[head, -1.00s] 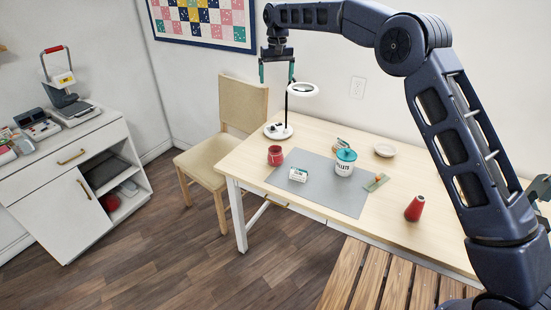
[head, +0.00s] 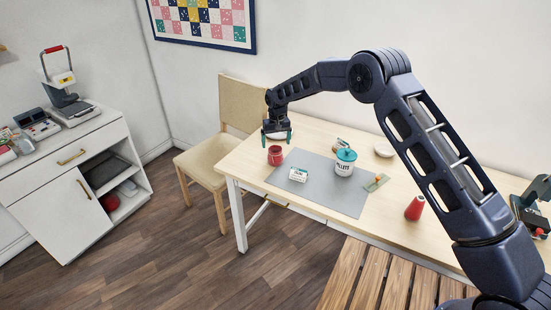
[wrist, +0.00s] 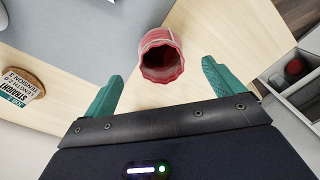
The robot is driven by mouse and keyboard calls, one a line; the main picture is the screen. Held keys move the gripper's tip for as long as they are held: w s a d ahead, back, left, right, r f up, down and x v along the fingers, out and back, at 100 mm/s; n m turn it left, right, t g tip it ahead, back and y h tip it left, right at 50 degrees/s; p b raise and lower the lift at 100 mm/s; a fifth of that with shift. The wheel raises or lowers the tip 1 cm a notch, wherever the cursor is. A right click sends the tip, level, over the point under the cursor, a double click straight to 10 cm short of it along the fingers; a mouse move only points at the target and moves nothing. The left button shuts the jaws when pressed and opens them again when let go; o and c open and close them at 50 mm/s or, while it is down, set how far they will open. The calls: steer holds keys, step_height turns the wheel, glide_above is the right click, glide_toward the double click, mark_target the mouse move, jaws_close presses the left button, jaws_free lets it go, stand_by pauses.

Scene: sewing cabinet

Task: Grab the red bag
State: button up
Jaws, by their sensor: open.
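The red bag (head: 275,156) stands at the left end of the table, beside the grey mat. In the wrist view the red bag (wrist: 161,58) is a small pouch with a scalloped, open rim and a dark inside. My gripper (head: 276,136) is above and behind it in the head view. In the wrist view my gripper (wrist: 165,88) has its teal fingers spread wide. The bag lies ahead of the gap between them, apart from both fingers. Nothing is held.
A chair (head: 240,108) is behind the table's left end.

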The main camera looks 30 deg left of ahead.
mark_target(276, 154)
steer(key=shift+a+f, duration=0.15)
steer(key=shift+f, duration=3.85)
steer(key=c, duration=1)
